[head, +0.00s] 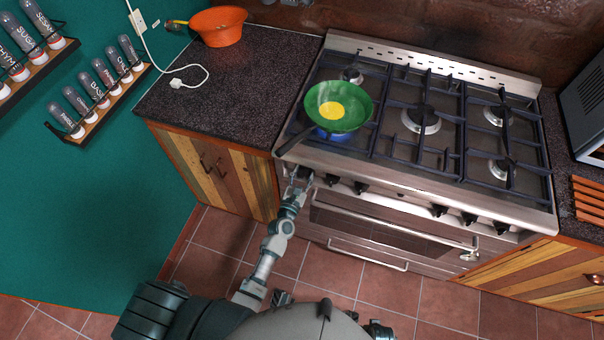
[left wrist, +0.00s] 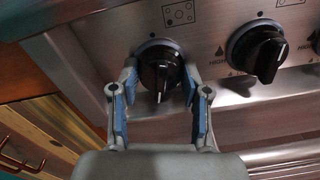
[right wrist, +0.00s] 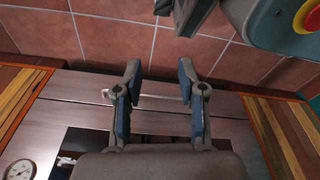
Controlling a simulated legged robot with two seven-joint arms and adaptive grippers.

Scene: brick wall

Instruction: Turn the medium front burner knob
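The stove's front panel carries a row of black knobs. The leftmost knob (left wrist: 160,68) has a white pointer line facing down in the left wrist view, with a burner diagram above it. My left gripper (head: 300,176) is at this knob in the head view. In the left wrist view its two blue-padded fingers stand on either side of the knob, seemingly with small gaps; contact is not clear. A second knob (left wrist: 257,54) sits to the right, its pointer slanted. My right gripper (right wrist: 159,68) is open and empty, above the floor and cabinet fronts in the right wrist view.
A green pan (head: 351,98) with an egg sits on the left of the stove, its handle over the front left edge. Blue shows beneath it. An oven handle (head: 395,229) runs below the knobs. An orange colander (head: 219,27) stands on the left counter.

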